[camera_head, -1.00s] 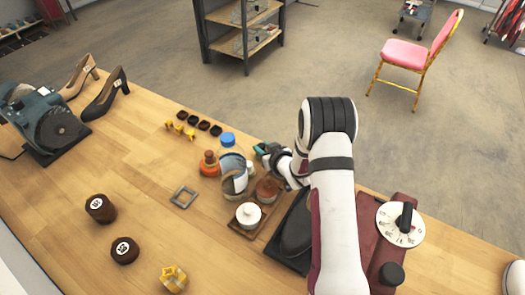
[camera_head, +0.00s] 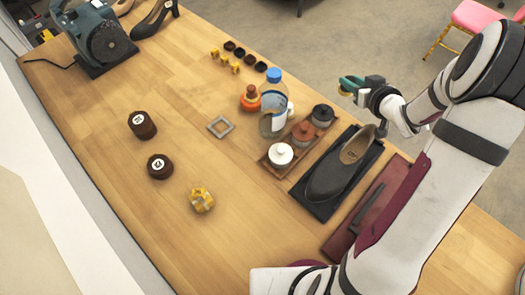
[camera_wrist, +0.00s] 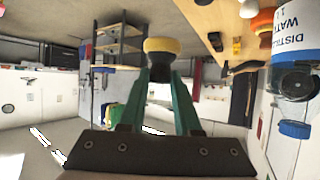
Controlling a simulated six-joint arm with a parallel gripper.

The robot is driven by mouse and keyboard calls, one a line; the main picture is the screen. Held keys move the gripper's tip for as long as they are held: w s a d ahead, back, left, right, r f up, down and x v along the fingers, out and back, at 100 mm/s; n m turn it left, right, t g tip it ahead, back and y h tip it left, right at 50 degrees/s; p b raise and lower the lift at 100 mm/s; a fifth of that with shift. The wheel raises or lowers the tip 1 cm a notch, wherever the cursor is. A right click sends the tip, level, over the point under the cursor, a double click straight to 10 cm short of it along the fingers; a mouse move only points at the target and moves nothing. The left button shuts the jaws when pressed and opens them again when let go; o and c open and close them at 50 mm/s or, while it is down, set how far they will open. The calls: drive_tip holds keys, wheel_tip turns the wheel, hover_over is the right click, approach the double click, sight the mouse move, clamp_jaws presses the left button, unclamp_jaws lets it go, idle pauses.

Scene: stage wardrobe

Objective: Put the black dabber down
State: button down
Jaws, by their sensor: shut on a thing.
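My gripper (camera_head: 347,87), with teal fingers, is raised beyond the far edge of the table, right of the bottle. In the wrist view its two fingers are shut on the black dabber (camera_wrist: 161,68), a dark knob with a yellowish pad (camera_wrist: 162,44) at the end away from the palm. A wooden tray (camera_head: 284,166) on the table holds a white-topped pot (camera_head: 281,153), a brown-topped pot (camera_head: 303,132) and a black-topped pot (camera_head: 323,114).
A clear bottle with a blue cap (camera_head: 274,75) and an orange bottle (camera_head: 250,98) stand left of the tray. A dark shoe (camera_head: 330,178) lies on a black mat (camera_head: 322,208) to its right. A grey square frame (camera_head: 221,127) lies left. The left-middle tabletop has free room.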

wheel_tip(320, 180, up, 4)
drive_tip(key=w+a+r+m+h, duration=0.2)
drive_tip(key=a+r, duration=0.1)
drive_tip(key=a, duration=0.9)
drive_tip(key=w+a+r+m+h, duration=0.15)
drive_tip(key=a+r, duration=0.25)
drive_tip(key=a, duration=0.7)
drive_tip(key=s+a+f+m+g+h, duration=0.1)
drive_tip(key=s+a+f+m+h, duration=0.1)
drive_tip(key=s, duration=0.6)
drive_tip(key=s+a+f+m+h, duration=0.2)
drive_tip(key=s+f, duration=0.1)
drive_tip(key=s, duration=0.5)
drive_tip(key=s+a+f+m+g+h, duration=0.1)
drive_tip(key=s+f+h, duration=0.1)
drive_tip(key=s, duration=0.6)
drive_tip(key=shift+m, duration=0.25)
wheel_tip(320, 180, down, 16)
drive_tip(key=shift+a+f, duration=0.1)
drive_tip(key=shift+f, duration=0.05)
drive_tip(key=shift+f, duration=0.1)
